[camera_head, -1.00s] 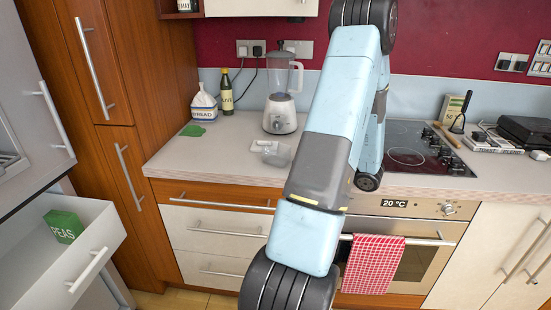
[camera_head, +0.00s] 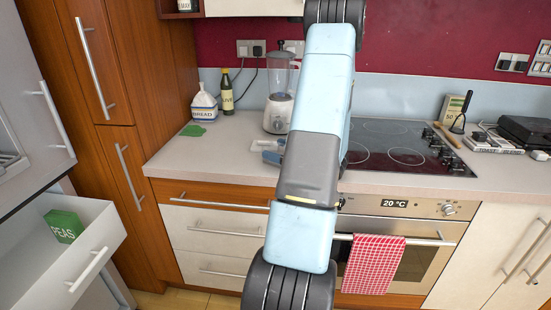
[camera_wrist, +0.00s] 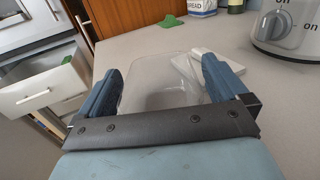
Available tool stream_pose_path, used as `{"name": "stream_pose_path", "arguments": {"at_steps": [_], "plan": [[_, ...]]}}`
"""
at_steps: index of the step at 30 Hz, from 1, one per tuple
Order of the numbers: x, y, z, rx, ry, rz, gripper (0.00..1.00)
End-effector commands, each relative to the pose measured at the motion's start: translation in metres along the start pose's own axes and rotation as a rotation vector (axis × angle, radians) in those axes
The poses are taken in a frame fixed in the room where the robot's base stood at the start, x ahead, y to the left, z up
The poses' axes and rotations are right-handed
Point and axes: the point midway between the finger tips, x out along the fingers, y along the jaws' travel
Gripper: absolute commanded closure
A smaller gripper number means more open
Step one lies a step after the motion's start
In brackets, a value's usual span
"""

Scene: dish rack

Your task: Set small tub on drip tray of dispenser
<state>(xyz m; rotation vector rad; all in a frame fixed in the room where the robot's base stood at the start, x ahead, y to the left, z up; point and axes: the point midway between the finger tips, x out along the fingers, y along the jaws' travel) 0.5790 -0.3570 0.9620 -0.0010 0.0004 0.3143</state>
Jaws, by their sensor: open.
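The small tub (camera_wrist: 155,82) is a clear, see-through container on the counter, seen in the wrist view. My gripper (camera_wrist: 160,66) is open, with one blue finger to each side of the tub. I cannot tell whether either finger touches it. In the head view my gripper (camera_head: 271,156) is low over the counter, left of the hob and in front of the blender, and mostly hides the tub. A grey recess (camera_head: 10,164) in the appliance front at the far left may be the dispenser; its drip tray is not clearly visible.
A flat white object (camera_wrist: 212,66) lies just behind the tub. The blender (camera_head: 280,112), bread bag (camera_head: 204,108), bottle (camera_head: 227,95) and green cloth (camera_head: 193,130) stand or lie further back. An open drawer (camera_head: 110,240) with a peas box (camera_head: 64,227) juts out at lower left.

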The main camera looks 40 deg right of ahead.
Motion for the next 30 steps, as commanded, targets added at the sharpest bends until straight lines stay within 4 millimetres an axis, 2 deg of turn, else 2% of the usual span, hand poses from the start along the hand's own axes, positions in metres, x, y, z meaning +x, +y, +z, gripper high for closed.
{"name": "stream_pose_path", "arguments": {"at_steps": [8, 24, 25, 26, 30], "plan": [[0.0041, -0.0001, -0.0001, 0.0, 0.0, -0.001, 0.01], [0.0038, -0.0001, -0.0001, 0.0, 0.0, -0.001, 0.53], [0.0038, -0.0002, 0.0, 0.0, 0.0, -0.001, 0.53], [0.0038, -0.0002, 0.0, 0.0, 0.0, -0.001, 0.57], [0.0038, -0.0002, 0.0002, 0.0, 0.0, -0.001, 0.58]]}}
